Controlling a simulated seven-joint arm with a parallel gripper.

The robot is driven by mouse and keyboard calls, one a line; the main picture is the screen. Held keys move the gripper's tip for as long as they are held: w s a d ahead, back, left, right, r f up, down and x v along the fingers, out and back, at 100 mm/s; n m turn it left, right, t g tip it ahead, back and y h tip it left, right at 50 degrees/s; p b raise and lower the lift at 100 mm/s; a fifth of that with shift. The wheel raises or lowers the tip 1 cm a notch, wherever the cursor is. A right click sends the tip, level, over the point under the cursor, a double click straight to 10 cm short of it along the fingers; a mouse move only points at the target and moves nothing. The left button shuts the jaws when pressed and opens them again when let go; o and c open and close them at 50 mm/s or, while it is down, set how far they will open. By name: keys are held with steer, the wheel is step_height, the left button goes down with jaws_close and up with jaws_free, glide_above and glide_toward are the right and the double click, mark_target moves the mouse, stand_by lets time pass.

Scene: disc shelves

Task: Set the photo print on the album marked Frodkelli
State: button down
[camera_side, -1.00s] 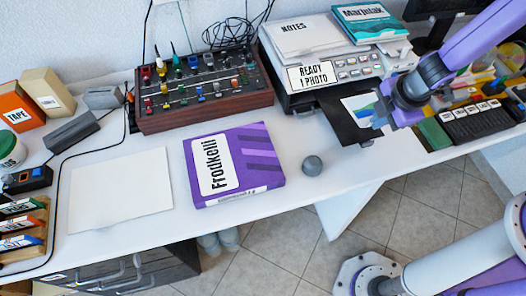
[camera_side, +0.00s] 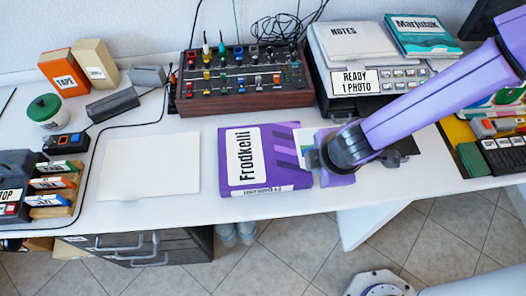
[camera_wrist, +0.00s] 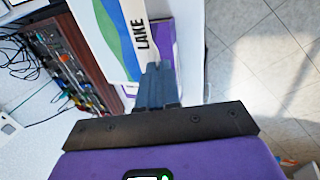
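The photo print is white with blue and green shapes and the word LAKE; it shows in the wrist view (camera_wrist: 113,30). My gripper (camera_wrist: 155,85) is shut on its near edge. In the side view, a small part of the print (camera_side: 303,137) shows beside my gripper, and the rest is hidden. The purple album marked Frodkelli (camera_side: 210,160) lies flat on the desk. My gripper is at the album's right edge, with the print reaching over its right part. I cannot tell whether the print touches the album. A purple part of the album (camera_wrist: 163,45) shows beyond the fingers.
The printer (camera_side: 335,105) stands behind, with a notes stack (camera_side: 355,42) and a teal Marjutak book (camera_side: 425,35) on top. A mixer (camera_side: 245,98) stands behind the album. A white sheet (camera_side: 150,165) lies left. Floor lies beyond the desk's front edge.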

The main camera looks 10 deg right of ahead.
glide_toward(257, 170)
steer(key=shift+w+d+f, duration=0.6)
steer(key=shift+w, duration=0.15)
steer(key=shift+w+a+f, duration=0.45)
steer(key=shift+a+f, duration=0.1)
steer(key=shift+f, duration=1.7)
steer(key=c, duration=1.6)
jaws_free()
steer(key=shift+c, duration=0.2)
